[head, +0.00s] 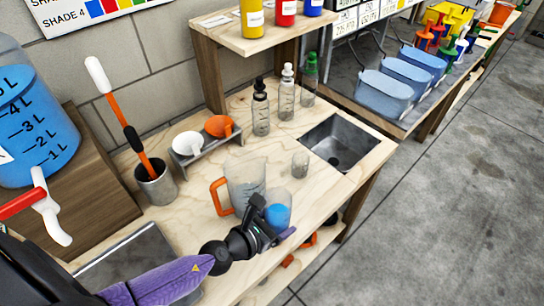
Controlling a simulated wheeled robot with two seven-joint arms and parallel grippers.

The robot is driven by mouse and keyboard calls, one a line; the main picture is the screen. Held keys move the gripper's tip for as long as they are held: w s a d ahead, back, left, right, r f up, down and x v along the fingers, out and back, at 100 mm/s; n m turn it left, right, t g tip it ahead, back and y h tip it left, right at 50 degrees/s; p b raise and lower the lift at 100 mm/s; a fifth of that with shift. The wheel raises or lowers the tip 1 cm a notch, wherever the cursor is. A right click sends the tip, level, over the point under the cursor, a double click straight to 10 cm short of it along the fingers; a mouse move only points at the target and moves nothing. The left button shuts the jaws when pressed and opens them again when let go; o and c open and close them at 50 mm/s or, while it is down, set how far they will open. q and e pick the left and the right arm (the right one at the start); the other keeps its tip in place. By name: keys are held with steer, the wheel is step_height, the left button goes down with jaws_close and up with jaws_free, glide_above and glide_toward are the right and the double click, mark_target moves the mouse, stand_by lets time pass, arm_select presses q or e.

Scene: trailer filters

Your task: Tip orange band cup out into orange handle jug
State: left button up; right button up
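A clear cup (279,212) with blue liquid stands upright at the front of the wooden bench. No orange band shows on it; its lower part is partly hidden by my gripper. My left gripper (275,220), on the purple arm, has its fingers on either side of this cup and looks shut on it. The clear jug with the orange handle (246,180) stands just behind and to the left of the cup, upright, its handle to the left. The jug looks empty. My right gripper is not in view.
A small clear beaker (300,165) stands behind the cup, near the sink (343,142). A rack (208,143) with white and orange scoops and a metal pot (156,183) are at the back left. Several dropper bottles (286,93) stand behind. Bare bench lies left of the jug.

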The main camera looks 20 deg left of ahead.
mark_target(276, 203)
arm_select(q)
steer(key=shift+s+a, duration=0.1)
steer(key=shift+a, duration=0.05)
steer(key=shift+r, duration=0.1)
steer(key=shift+r+n+g+h, duration=0.3)
steer(key=shift+r+n+h, duration=0.1)
steer(key=shift+n, duration=0.4)
steer(key=shift+a+r+n+h+p, duration=0.1)
steer(key=shift+r+n+h+p, duration=0.35)
steer(key=shift+n, duration=0.15)
steer(key=r+p, duration=0.1)
steer(key=r+n+h+p, duration=0.1)
steer(key=r, duration=0.1)
steer(key=r+n+g+p, duration=0.1)
steer(key=r, duration=0.1)
steer(key=shift+w+a+r+h, duration=0.15)
steer(key=shift+w+a+h, duration=0.1)
steer(key=shift+w+a, duration=0.1)
steer(key=shift+s+f+n, duration=0.1)
steer(key=shift+f+n, duration=0.2)
steer(key=shift+d+n+h+b, duration=0.1)
steer(key=shift+n+h+b, duration=0.2)
steer(key=shift+b, duration=0.05)
steer(key=shift+g, duration=0.3)
steer(key=shift+s+d+r+n+h+p, duration=0.15)
steer(key=shift+r+n+h+p, duration=0.1)
steer(key=shift+r+n, duration=0.15)
steer(key=shift+s+d+r+n+h+p, duration=0.1)
steer(key=shift+d+r+n+h+p, duration=0.1)
steer(key=shift+r+n+h, duration=0.15)
